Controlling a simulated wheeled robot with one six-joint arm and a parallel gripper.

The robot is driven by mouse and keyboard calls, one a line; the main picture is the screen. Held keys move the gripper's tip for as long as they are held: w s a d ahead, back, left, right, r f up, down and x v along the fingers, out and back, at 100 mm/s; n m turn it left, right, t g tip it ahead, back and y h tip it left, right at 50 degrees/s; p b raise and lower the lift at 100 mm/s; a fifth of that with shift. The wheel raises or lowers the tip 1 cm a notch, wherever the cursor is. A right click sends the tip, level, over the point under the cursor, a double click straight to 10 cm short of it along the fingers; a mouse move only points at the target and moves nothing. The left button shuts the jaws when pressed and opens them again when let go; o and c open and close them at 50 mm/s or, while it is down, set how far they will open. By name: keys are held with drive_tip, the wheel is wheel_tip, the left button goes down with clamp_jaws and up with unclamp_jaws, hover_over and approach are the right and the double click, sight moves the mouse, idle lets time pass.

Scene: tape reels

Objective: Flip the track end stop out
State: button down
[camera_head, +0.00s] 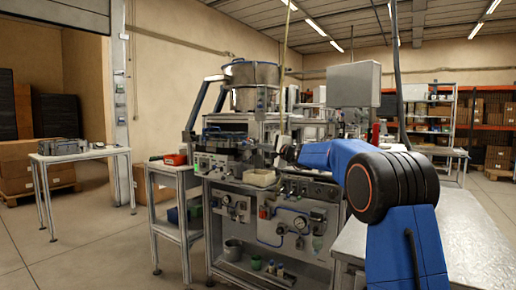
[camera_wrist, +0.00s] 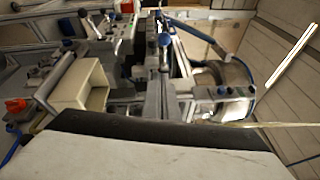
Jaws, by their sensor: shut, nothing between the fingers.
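A grey metal track (camera_wrist: 156,98) runs up the middle of the wrist view, on the machine's upper deck. A small blue-topped part (camera_wrist: 165,40) stands at its far end; I cannot tell whether this is the track end stop or which way the stop is turned. My gripper (camera_head: 286,153) is small in the head view, at the end of my blue arm, in front of the machine's upper deck. It is shut and empty. Its fingertips and any contact are too small to make out. A pale, dark-edged surface fills the bottom of the wrist view.
The machine (camera_head: 270,215) carries a round metal bowl (camera_head: 250,75) on top. A cream bin (camera_head: 261,178) sits at its front edge and also shows in the wrist view (camera_wrist: 82,87). A metal table (camera_head: 470,235) lies at right.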

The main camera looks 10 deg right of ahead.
drive_tip(key=v, duration=0.7)
drive_tip(key=shift+s+d+f, duration=0.2)
drive_tip(key=shift+s+d, duration=0.05)
drive_tip(key=shift+d, duration=0.05)
drive_tip(key=s+a+f+n+g, duration=0.3)
drive_tip(key=s+f, duration=0.1)
drive_tip(key=s, duration=0.7)
drive_tip(key=s+a+f+n+g, duration=0.2)
drive_tip(key=s+a+f+n, duration=0.15)
drive_tip(key=s, duration=0.75)
drive_tip(key=s+a+f+n+g, duration=0.3)
drive_tip(key=s+a+f, duration=0.1)
drive_tip(key=s, duration=0.7)
drive_tip(key=s+d+f+n+g+h, duration=0.1)
drive_tip(key=s+d+f+h, duration=0.1)
drive_tip(key=s+f, duration=0.5)
drive_tip(key=s+d+f+n+g+h, duration=0.1)
drive_tip(key=s+d+f, duration=0.4)
drive_tip(key=s, duration=0.9)
drive_tip(key=s+d+f+n+g+h, duration=0.2)
drive_tip(key=s+d+f+n+h, duration=0.1)
drive_tip(key=s+f, duration=0.7)
drive_tip(key=shift+s+d+h, duration=0.75)
drive_tip(key=shift+s+h, duration=0.1)
drive_tip(key=shift+h, duration=0.05)
